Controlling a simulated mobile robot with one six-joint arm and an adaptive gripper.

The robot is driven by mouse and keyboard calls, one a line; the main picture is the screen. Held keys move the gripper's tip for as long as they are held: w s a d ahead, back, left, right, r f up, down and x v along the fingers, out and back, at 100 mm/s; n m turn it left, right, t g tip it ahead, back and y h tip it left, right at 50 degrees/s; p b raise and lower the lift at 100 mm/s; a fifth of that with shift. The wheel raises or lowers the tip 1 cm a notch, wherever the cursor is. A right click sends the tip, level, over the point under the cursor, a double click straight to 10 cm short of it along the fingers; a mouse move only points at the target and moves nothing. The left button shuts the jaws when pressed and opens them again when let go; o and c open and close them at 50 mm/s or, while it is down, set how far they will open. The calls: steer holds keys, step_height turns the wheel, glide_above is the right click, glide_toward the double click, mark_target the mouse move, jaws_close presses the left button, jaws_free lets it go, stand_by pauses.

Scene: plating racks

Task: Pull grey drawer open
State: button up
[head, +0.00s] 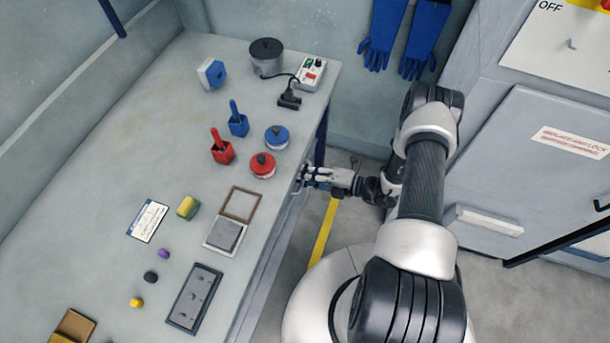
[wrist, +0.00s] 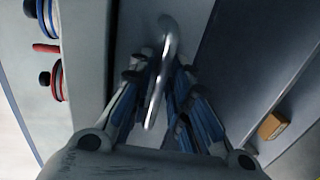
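The grey drawer's front (wrist: 134,28) is a plain panel under the bench edge in the wrist view. Its silver bar handle (wrist: 160,75) runs lengthwise between my fingers. In the head view, my gripper (head: 307,177) is at the bench's right side, beside the handle (head: 297,188). In the wrist view, my gripper (wrist: 162,74) has its fingers on both sides of the handle, with narrow gaps seeming to show between fingers and bar. Contact deeper down is hidden. The drawer shows no clear opening gap.
A grey cabinet (head: 530,170) stands at right. Floor with a yellow stripe (head: 323,232) lies between.

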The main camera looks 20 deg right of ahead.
steer(key=shift+a, duration=0.1)
steer(key=shift+c, duration=0.4)
jaws_close()
